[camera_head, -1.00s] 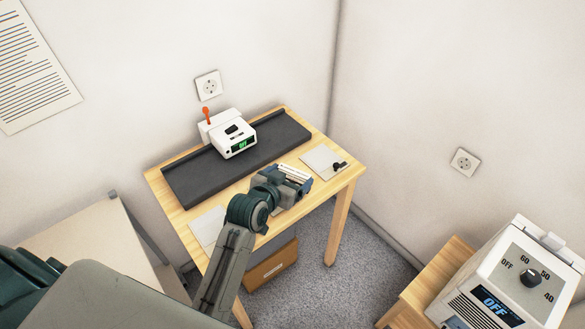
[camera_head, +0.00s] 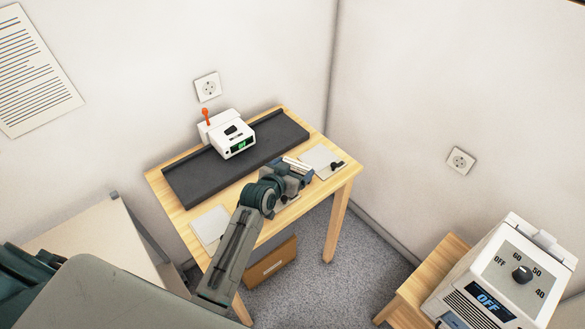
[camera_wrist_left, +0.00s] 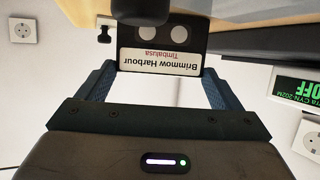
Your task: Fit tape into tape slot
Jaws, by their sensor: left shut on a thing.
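A dark tape with a white label reading "Brimmow Harbour Timbalusa" (camera_wrist_left: 162,58) is between the two fingers of my left gripper (camera_wrist_left: 157,78); its label appears upside down in the left wrist view. In the head view, my left gripper (camera_head: 300,170) is over the front right part of the wooden table, shut on the tape, of which only a pale strip (camera_head: 297,163) shows. A white device (camera_head: 233,134) with a green "OFF" display stands on the dark tray at the table's back. I cannot tell where its tape slot is. My right gripper is not in view.
The dark tray (camera_head: 190,183) runs along the table's (camera_head: 338,184) back. White sheets lie at front left (camera_head: 210,226) and right (camera_head: 316,157); a small black object (camera_head: 337,166) is by the right one. A white dial device (camera_head: 500,275) stands at far right. Walls close the back.

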